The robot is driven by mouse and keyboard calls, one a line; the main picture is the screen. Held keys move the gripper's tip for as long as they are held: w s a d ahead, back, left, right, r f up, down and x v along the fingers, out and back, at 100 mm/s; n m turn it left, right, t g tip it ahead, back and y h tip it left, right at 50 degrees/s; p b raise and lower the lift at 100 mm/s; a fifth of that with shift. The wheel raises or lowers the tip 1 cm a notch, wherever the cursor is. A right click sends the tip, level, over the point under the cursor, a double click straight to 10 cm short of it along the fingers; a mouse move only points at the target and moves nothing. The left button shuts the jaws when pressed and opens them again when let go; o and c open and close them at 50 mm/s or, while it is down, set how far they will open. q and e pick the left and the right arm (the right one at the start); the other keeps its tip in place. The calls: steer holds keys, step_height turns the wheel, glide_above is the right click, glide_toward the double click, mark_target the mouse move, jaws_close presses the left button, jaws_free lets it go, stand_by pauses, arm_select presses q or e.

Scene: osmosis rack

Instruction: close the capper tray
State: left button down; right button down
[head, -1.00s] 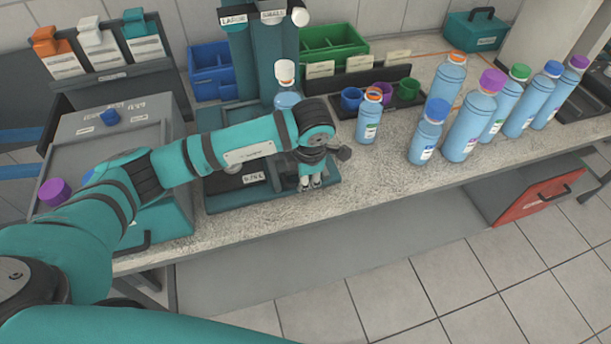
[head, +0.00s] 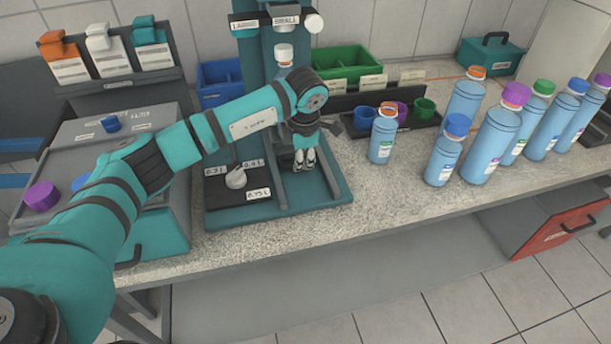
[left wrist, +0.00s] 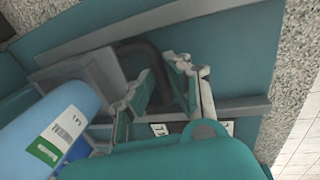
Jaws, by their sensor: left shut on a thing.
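The teal capper (head: 257,62) stands on the counter, with heads labelled large and small on its column. A blue bottle with a white cap (head: 284,53) stands in it under the small head, its lower part hidden by my left arm. My left gripper (head: 304,160) points down over the right part of the capper's base (head: 275,208), behind its front edge. In the left wrist view its fingers are shut around the dark arched tray handle (left wrist: 158,62). The tray itself is mostly hidden. A labelled blue bottle (left wrist: 45,130) is close beside the fingers there.
A knob (head: 236,178) with volume labels sits on the base's left part. An orange-capped bottle (head: 383,140) and several other bottles stand to the right. A grey machine (head: 85,140) is on the left. Blue (head: 217,92) and green (head: 340,64) bins stand behind.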

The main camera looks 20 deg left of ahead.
arm_select(q)
steer(key=shift+w+a+r, duration=0.1)
steer(key=shift+w+r, duration=0.05)
steer(key=c, duration=1.3)
jaws_free()
steer(key=shift+w, duration=0.1)
steer(key=shift+c, duration=0.2)
step_height(320, 180, up, 12)
steer(key=s+d, duration=0.1)
steer(key=s, duration=0.1)
steer(key=shift+f, duration=0.2)
steer(key=shift+d, duration=0.1)
